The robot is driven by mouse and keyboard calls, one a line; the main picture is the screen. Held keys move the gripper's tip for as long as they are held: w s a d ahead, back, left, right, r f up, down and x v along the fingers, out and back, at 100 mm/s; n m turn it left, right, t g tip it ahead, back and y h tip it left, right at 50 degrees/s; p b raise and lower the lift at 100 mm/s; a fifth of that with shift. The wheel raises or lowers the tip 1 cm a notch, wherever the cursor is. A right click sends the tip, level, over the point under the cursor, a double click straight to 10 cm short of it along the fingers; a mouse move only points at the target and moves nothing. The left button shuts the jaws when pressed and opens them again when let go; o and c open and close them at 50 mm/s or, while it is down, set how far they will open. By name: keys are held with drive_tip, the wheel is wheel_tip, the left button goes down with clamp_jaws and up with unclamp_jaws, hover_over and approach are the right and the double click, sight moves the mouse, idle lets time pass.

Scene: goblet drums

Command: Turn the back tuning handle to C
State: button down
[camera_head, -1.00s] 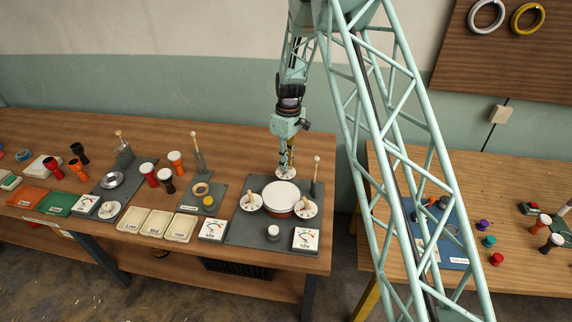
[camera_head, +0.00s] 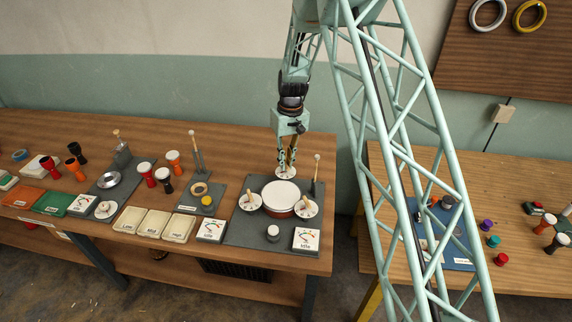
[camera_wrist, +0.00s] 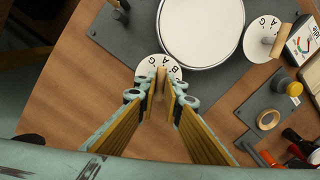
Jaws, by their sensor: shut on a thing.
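The drum (camera_head: 281,193) has a round white head and stands on a dark grey board, with white lettered dials around it. My gripper (camera_head: 287,166) is over the back dial (camera_head: 285,172), behind the drum. In the wrist view my gripper (camera_wrist: 160,92) is shut on the wooden back tuning handle (camera_wrist: 160,80), with a finger on each side of it. Letters including B and A show on the back dial (camera_wrist: 173,68) beside the handle. Part of that dial is hidden by the fingers, and I cannot tell which letter the handle points to.
The left dial (camera_head: 249,202) and right dial (camera_head: 307,208) have wooden handles. A mallet stand (camera_head: 317,177) is close right of the back dial. An "Idle" gauge (camera_head: 306,240) stands at the board's front right. More drums and trays fill the table's left.

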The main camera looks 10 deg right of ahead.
idle(0.3)
drive_tip(key=c, duration=2.7)
unclamp_jaws()
drive_tip(key=shift+c, duration=0.2)
drive_tip(key=shift+r, duration=0.15)
wheel_tip(320, 180, up, 12)
drive_tip(key=shift+d, duration=0.4)
